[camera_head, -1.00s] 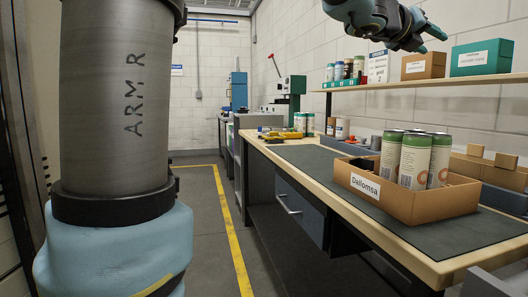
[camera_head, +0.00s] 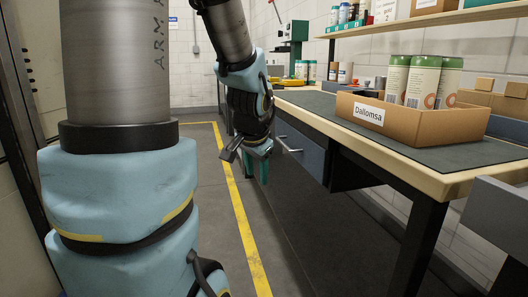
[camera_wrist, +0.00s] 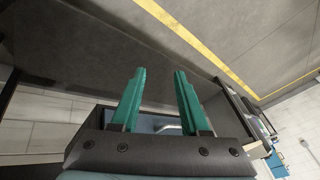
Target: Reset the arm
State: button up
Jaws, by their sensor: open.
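My gripper (camera_head: 252,166) hangs to the left of the workbench in the head view, over the floor and near the blue drawer front (camera_head: 302,150). Its fingers point downward. In the wrist view its two green fingers (camera_wrist: 160,98) stand apart with nothing between them. My arm comes down from the top of the head view, with a thick upright link at the left.
The workbench (camera_head: 410,172) carries a cardboard box (camera_head: 410,123) labelled Dallomsa, with tall green-and-white cans (camera_head: 422,82) in it. A shelf (camera_head: 430,18) runs above. A yellow floor line (camera_head: 243,215) borders clear grey floor.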

jog(key=s+a+f+n+g, duration=0.45)
jog(key=s+f+n, duration=0.35)
jog(key=s, duration=0.3)
notch_tip(320, 180, up, 25)
jog(key=p, duration=2.3)
jog(key=shift+w+a+m+t+p, duration=0.2)
jog(key=shift+w+m+t+p, duration=0.15)
jog(key=shift+m, duration=0.05)
